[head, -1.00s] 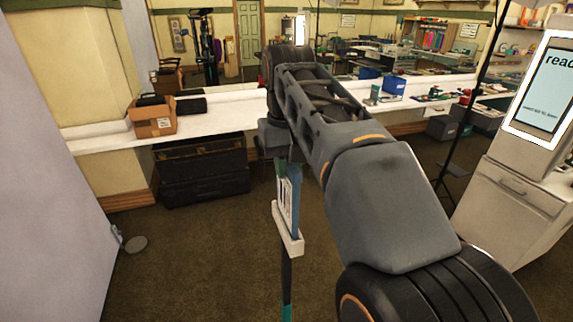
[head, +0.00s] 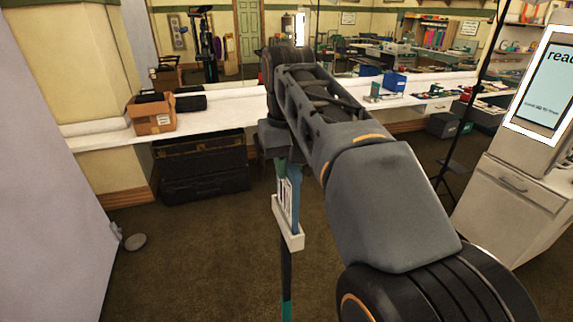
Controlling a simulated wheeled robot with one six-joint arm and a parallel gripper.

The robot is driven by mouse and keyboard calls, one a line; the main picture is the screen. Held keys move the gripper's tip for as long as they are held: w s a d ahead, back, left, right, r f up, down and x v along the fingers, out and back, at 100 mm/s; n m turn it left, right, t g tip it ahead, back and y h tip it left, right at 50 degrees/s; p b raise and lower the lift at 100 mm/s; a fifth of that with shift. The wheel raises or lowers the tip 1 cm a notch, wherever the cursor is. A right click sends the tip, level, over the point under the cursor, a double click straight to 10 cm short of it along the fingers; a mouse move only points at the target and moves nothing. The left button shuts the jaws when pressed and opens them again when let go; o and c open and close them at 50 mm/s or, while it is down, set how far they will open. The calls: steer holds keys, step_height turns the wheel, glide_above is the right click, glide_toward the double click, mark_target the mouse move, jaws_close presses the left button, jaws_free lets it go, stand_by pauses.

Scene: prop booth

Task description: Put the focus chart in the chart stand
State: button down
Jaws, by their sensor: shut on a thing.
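The focus chart (head: 285,196), a small upright panel with black and white bars, shows below my arm's end. My gripper (head: 286,166) is shut on its top, and the fingers are partly hidden by my own arm. The chart stand has a white slotted holder (head: 289,238) on a thin dark pole with a teal part low down. The chart's lower end is at the holder, standing about upright. I cannot tell from this angle whether it is inside the slot or just behind the rim.
A long white counter (head: 225,120) runs behind, with a cardboard box (head: 152,116) on it and dark cases (head: 203,168) under it. A white cabinet with a lit screen (head: 540,90) stands at right, near a black tripod. A pale wall panel (head: 50,200) is at left. Carpet between is clear.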

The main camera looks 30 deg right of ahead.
steer(key=c, duration=1)
jaws_free()
steer(key=shift+r, duration=0.1)
step_height(320, 180, up, 7)
steer(key=p, duration=0.6)
steer(key=shift+p, duration=0.4)
